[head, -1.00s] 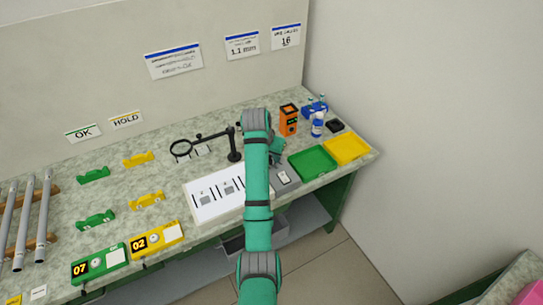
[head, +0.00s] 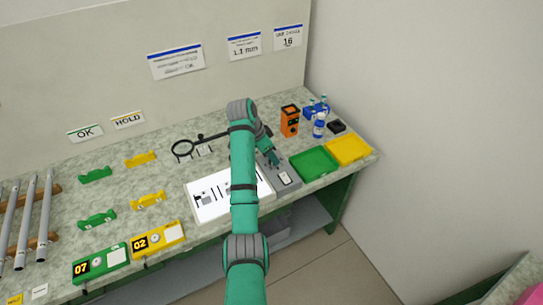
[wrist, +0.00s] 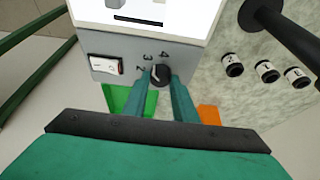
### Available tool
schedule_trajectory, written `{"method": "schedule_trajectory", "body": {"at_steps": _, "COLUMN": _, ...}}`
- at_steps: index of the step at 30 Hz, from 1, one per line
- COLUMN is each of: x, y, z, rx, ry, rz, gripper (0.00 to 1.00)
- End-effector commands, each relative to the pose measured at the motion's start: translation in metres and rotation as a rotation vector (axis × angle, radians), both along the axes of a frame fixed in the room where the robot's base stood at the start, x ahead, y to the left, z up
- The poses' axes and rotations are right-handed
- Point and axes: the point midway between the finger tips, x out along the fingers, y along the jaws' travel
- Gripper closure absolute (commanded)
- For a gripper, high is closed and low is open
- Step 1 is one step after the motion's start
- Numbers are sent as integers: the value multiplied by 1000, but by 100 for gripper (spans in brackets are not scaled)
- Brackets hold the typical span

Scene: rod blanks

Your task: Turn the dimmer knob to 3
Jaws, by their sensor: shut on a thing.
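The dimmer knob (wrist: 161,74) is a dark round knob on the grey control panel (wrist: 125,57) in the wrist view. Numerals 2, 3 and 4 show around its left and upper side. A pale mark shows on its left side, near 2 and 3; its exact setting is too small to tell. My gripper (wrist: 160,82) is shut on the knob, one finger on each side. In the head view my gripper (head: 272,158) is at the grey control box (head: 287,187), and the knob is not clear there.
A white rocker switch (wrist: 106,65) sits left of the knob. The lit white panel (head: 232,205) adjoins the control box. A green tray (head: 314,162) and a yellow tray (head: 348,150) stand to the right. A magnifier (head: 184,148) on a dark stand is behind.

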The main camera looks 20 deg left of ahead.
Motion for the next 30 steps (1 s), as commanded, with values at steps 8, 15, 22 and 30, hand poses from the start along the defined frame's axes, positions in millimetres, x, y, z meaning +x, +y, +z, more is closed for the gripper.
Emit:
{"method": "schedule_trajectory", "body": {"at_steps": 8, "x": 0, "y": 1, "z": 0, "rx": 2, "ry": 0, "rz": -9, "gripper": 97}}
{"method": "schedule_trajectory", "body": {"at_steps": 15, "x": 0, "y": 1, "z": 0, "rx": 2, "ry": 0, "rz": -8, "gripper": 65}}
{"method": "schedule_trajectory", "body": {"at_steps": 22, "x": 0, "y": 1, "z": 0, "rx": 1, "ry": 0, "rz": -9, "gripper": 56}}
{"method": "schedule_trajectory", "body": {"at_steps": 30, "x": -3, "y": 3, "z": 11, "rx": 1, "ry": -2, "rz": -9, "gripper": 56}}
